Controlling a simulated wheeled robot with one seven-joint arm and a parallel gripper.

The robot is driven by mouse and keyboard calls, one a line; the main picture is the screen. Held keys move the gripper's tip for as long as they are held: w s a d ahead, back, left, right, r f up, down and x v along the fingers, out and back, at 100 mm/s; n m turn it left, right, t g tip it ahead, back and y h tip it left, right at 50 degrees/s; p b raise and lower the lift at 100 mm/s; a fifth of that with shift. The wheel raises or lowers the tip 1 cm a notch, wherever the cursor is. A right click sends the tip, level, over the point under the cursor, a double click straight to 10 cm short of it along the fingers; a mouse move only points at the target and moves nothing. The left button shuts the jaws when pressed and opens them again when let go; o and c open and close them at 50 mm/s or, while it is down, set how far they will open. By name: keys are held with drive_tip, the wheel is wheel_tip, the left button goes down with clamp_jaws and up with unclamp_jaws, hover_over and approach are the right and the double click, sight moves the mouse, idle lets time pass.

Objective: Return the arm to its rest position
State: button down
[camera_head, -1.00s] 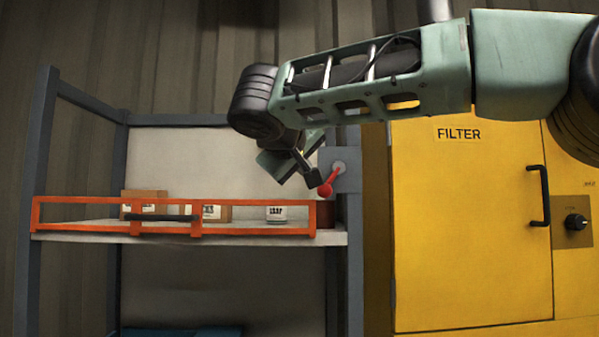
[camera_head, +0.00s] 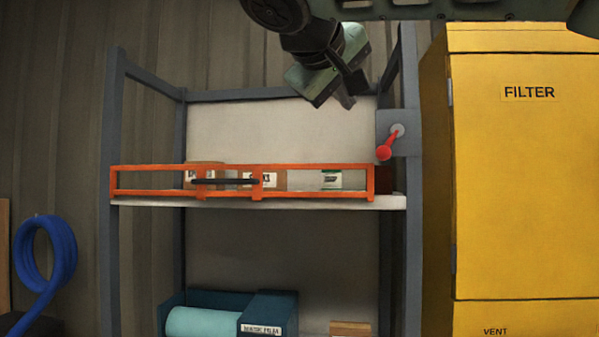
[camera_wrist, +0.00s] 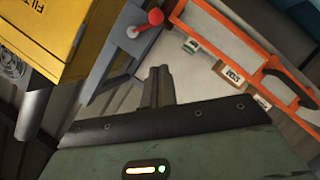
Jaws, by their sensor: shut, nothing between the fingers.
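My gripper (camera_head: 346,98) hangs from my arm at the top of the head view, pointing down and right. It is above the shelf rack's upper level and apart from the orange gate and the red-knobbed lever. In the wrist view my gripper (camera_wrist: 158,72) shows its two dark fingers together, with nothing between them. Most of my arm is cut off by the top edge of the head view.
An orange gate (camera_head: 318,166) spans the front of the grey rack, with small boxes behind it. A red-knobbed lever (camera_head: 384,152) is on the right post. A yellow filter cabinet (camera_head: 520,200) stands right; a blue hose coil (camera_head: 66,255) hangs left.

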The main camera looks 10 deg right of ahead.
drive_tip(key=s+a+f+n+g+y+b, duration=0.1)
drive_tip(key=s+a+f+n+g+y, duration=0.1)
drive_tip(key=f, duration=0.8)
drive_tip(key=s+a+f+n+g+y+b, duration=0.1)
drive_tip(key=a+f+n+y, duration=0.1)
drive_tip(key=f, duration=0.7)
drive_tip(key=s+a+f+n+g+y+b, duration=0.1)
drive_tip(key=s+a+f+n+g, duration=0.15)
drive_tip(key=f, duration=0.75)
drive_tip(key=s+d+f+g+y+b, duration=0.1)
drive_tip(key=s+d+f+g+y, duration=0.1)
drive_tip(key=s+f, duration=0.7)
drive_tip(key=s+d+f+m+g+y+b, duration=0.1)
drive_tip(key=s+f+g, duration=0.3)
drive_tip(key=s+f, duration=0.5)
wheel_tip(320, 180, down, 8)
drive_tip(key=shift+s+d+r+y, duration=0.1)
drive_tip(key=shift+s+d+y, duration=0.25)
drive_tip(key=shift+d+y, duration=0.3)
drive_tip(key=shift+a, duration=0.1)
